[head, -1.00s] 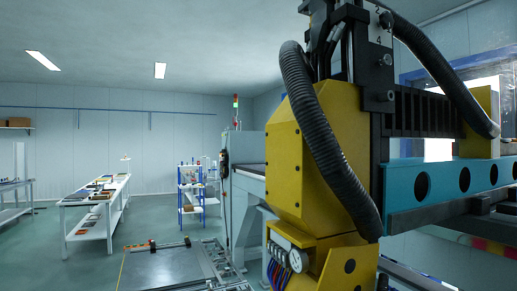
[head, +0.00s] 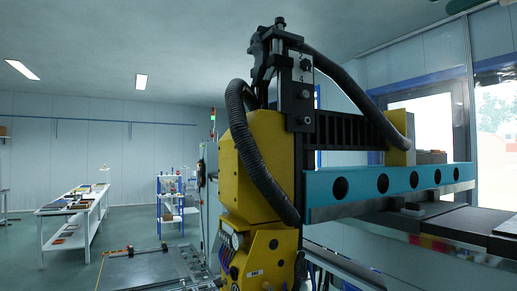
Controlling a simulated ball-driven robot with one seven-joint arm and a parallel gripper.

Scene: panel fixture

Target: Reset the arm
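My gripper is not in view, and I cannot make out any part of my arm for certain. The head view is filled at the middle by a large yellow machine (head: 240,165) with a thick black ribbed hose (head: 262,165) down its front. A teal beam (head: 400,182) with round holes runs from it to the right.
A dark flat-topped bench (head: 470,226) stands at the right, below the beam. A flat grey platform (head: 140,270) lies low at the lower left. A white table (head: 72,222) with several items and a blue-framed rack (head: 170,205) stand further back. Open green floor lies between them.

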